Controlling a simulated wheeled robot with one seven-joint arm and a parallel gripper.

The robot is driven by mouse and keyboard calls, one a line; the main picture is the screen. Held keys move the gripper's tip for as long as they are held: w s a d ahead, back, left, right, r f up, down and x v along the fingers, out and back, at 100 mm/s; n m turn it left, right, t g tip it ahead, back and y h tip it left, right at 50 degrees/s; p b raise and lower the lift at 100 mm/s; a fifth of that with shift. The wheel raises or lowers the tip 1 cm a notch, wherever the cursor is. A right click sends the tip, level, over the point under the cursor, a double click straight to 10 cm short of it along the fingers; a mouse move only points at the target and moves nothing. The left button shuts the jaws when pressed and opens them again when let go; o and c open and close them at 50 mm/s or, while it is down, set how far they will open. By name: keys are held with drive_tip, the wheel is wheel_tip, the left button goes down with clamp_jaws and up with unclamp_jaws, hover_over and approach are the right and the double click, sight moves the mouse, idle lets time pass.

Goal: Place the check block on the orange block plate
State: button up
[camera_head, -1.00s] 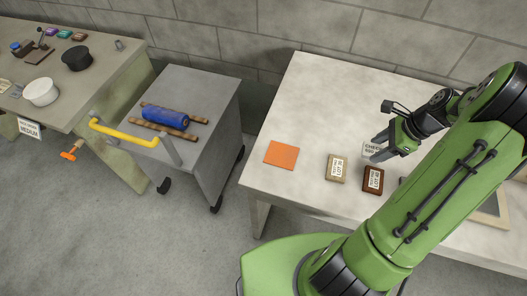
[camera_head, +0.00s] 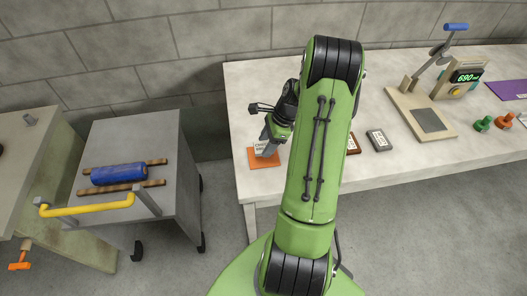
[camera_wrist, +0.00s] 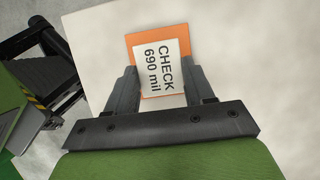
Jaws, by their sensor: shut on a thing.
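The check block (camera_wrist: 158,72) is pale, with a printed "CHECK 690 mil" face, and sits between the two fingers of my gripper (camera_wrist: 163,88) in the wrist view. My gripper (camera_head: 268,146) is shut on the check block (camera_head: 264,147) in the head view. The orange block plate (camera_head: 262,162) lies flat near the left end of the light table. The block is over the plate, whose orange edges (camera_wrist: 134,41) show around it in the wrist view. I cannot tell whether the block touches the plate.
A brown block (camera_head: 353,144) and a grey block (camera_head: 377,140) lie right of my arm on the table (camera_head: 240,105). A press-like gauge (camera_head: 430,110) with a "690" display stands further right. A grey cart (camera_head: 150,135) with a blue roll (camera_head: 119,174) stands left.

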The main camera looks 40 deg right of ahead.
drive_tip(key=shift+f, duration=1.55)
drive_tip(key=shift+a+f+b, duration=0.1)
drive_tip(key=shift+f+b, duration=0.1)
drive_tip(key=shift+b, duration=0.1)
drive_tip(key=o, duration=1.2)
